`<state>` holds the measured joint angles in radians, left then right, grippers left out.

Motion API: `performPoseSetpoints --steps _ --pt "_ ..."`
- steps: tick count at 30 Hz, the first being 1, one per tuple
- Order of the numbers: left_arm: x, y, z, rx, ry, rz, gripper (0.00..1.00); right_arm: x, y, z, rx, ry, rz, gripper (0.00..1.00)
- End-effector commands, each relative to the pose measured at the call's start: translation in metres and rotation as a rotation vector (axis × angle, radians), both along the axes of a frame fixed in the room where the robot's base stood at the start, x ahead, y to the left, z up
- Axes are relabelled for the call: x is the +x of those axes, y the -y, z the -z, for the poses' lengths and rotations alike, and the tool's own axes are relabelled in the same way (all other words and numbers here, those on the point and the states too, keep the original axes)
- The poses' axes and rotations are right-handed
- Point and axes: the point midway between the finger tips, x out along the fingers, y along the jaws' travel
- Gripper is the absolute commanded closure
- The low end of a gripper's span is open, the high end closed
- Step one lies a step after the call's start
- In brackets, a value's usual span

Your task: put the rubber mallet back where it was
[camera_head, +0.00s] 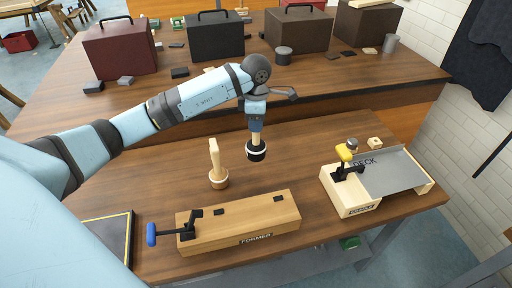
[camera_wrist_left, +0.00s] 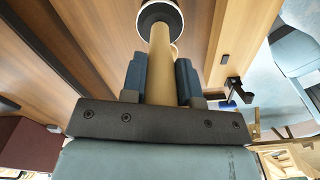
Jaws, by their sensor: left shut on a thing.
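My left gripper (camera_head: 256,128) is shut on the handle of the rubber mallet (camera_head: 256,153), which has a black head with a white rim and a light wooden handle. The mallet hangs head down over the table; I cannot tell if the head touches the top. In the left wrist view, the two blue fingers (camera_wrist_left: 160,82) close on the wooden handle (camera_wrist_left: 160,55), and the head shows at the top edge. A second, all-wooden mallet (camera_head: 217,169) stands head down just left of it. My right gripper is not in view.
The wooden FORMER block (camera_head: 250,222) with a blue-handled clamp lies at the front. The DECK fixture (camera_head: 350,193) with a yellow-handled clamp and grey plate is at right. A black tray (camera_head: 128,240) lies front left. Toolboxes stand along the back bench.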

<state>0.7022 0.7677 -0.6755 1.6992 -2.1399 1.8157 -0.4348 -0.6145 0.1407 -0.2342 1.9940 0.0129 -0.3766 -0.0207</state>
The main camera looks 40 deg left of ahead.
Motion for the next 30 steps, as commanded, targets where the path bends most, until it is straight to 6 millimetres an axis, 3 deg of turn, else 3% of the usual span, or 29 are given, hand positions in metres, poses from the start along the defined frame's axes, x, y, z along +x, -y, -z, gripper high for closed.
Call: performPoseSetpoints --steps 3,6,14,21,30 --pt "-0.001 0.000 0.029 -0.003 -0.004 -0.001 0.99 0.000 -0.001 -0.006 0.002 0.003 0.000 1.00" --pt "-0.001 0.001 0.046 -0.002 -0.001 0.001 0.99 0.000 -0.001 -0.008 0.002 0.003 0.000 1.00" --pt "0.000 0.000 0.066 -0.001 0.000 0.001 0.99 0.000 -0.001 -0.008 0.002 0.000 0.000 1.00" --pt "0.000 0.001 0.100 -0.001 0.000 0.001 0.99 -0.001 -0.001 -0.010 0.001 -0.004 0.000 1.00" --pt "0.000 0.000 0.103 0.000 0.001 0.002 0.99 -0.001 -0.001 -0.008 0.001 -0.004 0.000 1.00"
